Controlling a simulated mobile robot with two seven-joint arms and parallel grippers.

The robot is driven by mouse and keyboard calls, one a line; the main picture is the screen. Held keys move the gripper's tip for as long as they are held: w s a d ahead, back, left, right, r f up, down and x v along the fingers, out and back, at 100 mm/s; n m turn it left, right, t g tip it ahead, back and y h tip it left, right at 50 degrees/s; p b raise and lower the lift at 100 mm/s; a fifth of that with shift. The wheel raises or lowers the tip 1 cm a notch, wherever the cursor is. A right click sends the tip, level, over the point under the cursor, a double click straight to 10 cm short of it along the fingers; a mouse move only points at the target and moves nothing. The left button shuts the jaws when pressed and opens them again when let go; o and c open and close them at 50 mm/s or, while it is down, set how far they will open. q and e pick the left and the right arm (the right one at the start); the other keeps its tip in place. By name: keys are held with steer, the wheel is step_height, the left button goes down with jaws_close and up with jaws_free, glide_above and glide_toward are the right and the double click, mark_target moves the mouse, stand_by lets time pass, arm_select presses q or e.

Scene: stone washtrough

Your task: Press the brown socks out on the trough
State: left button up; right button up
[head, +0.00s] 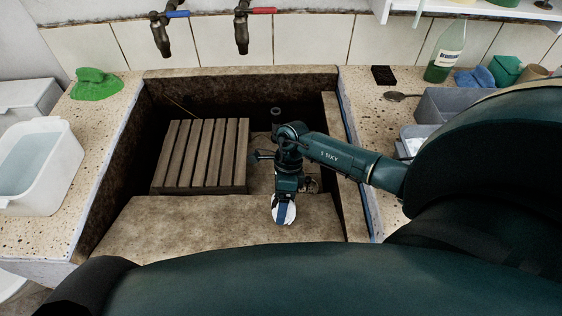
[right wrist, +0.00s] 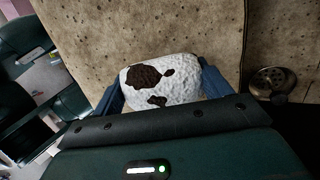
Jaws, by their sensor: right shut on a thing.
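My right gripper (head: 284,212) points down inside the stone trough (head: 240,72), over the inner edge of its front slab (head: 190,225). It is shut on a lumpy white bundle with dark brown patches (right wrist: 160,82), which looks like the brown socks under white foam. The blue fingers (right wrist: 160,90) grip it from both sides. In the head view only a little white shows between the fingers. I cannot tell whether the bundle touches the stone. My left gripper is not in view.
A slatted wooden rack (head: 203,153) stands in the trough left of my right gripper. A metal drain (right wrist: 268,82) lies beside the gripper. Two taps (head: 241,30) hang over the back. A water tub (head: 40,165) and green cloth (head: 95,84) are left; a green bottle (head: 446,52) is right.

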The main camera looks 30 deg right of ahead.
steer(key=shift+b+x, duration=0.55)
steer(key=shift+x, duration=0.2)
stand_by(0.5)
steer(key=shift+s+f, duration=0.25)
steer(key=shift+s, duration=0.1)
stand_by(1.8)
steer(key=shift+w+a+p+v, duration=0.15)
steer(key=shift+p+v, duration=0.2)
steer(key=shift+v, duration=0.9)
steer(key=shift+w+a+p+v, duration=0.15)
steer(key=shift+p+v, duration=0.25)
steer(key=shift+v, duration=0.85)
steer(key=shift+w+a+p+v, duration=0.1)
steer(key=shift+w+p+v, duration=0.2)
steer(key=shift+v, duration=0.9)
